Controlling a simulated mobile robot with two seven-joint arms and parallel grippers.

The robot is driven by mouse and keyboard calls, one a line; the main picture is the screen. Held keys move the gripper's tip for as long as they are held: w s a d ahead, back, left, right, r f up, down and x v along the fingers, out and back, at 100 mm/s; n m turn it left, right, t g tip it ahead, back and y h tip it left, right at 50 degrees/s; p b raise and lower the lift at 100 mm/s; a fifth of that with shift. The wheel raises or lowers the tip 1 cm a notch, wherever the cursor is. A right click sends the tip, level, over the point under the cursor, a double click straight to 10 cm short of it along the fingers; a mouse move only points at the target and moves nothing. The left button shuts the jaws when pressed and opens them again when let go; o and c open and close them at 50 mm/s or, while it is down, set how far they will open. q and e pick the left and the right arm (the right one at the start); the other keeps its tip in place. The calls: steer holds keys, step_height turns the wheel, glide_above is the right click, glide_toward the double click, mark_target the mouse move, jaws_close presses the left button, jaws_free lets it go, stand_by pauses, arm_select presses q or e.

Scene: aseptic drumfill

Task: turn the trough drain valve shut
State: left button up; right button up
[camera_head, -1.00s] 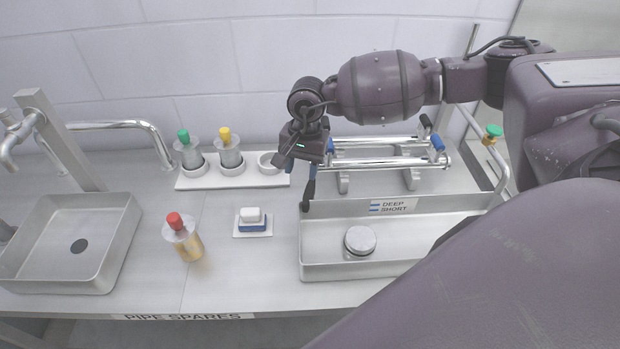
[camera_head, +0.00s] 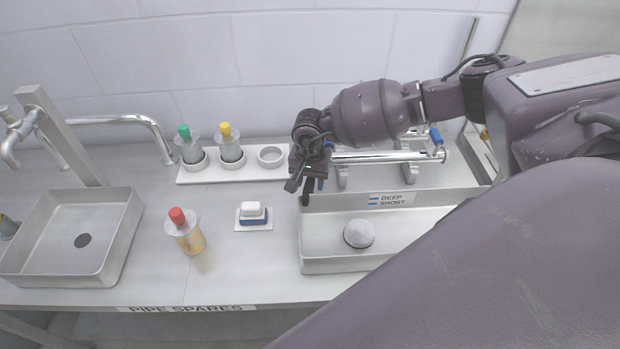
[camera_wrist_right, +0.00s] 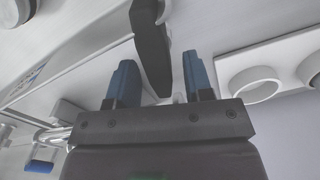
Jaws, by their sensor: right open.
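The metal trough (camera_head: 312,262) stands on the counter at the right, with a label on its back wall. A dark lever (camera_head: 305,198), which looks like the drain valve handle, shows at the trough's back left corner. In the right wrist view the dark lever (camera_wrist_right: 150,40) hangs from the top, its tip reaching between the blue fingers. My right gripper (camera_head: 313,185) is open at this corner, and its fingers (camera_wrist_right: 158,65) stand apart on either side of the lever's tip. I cannot tell whether they touch it. The valve body is hidden. My left gripper is not in view.
A round metal piece (camera_head: 359,234) sits in the trough. A pipe rack (camera_head: 410,170) stands behind it. A white holder (camera_head: 235,174) with two bottles is at back left. A red-capped bottle (camera_head: 185,235), a sponge (camera_head: 253,213) and a sink (camera_head: 110,245) are farther left.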

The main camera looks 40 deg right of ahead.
steer(key=shift+f, duration=0.2)
jaws_close()
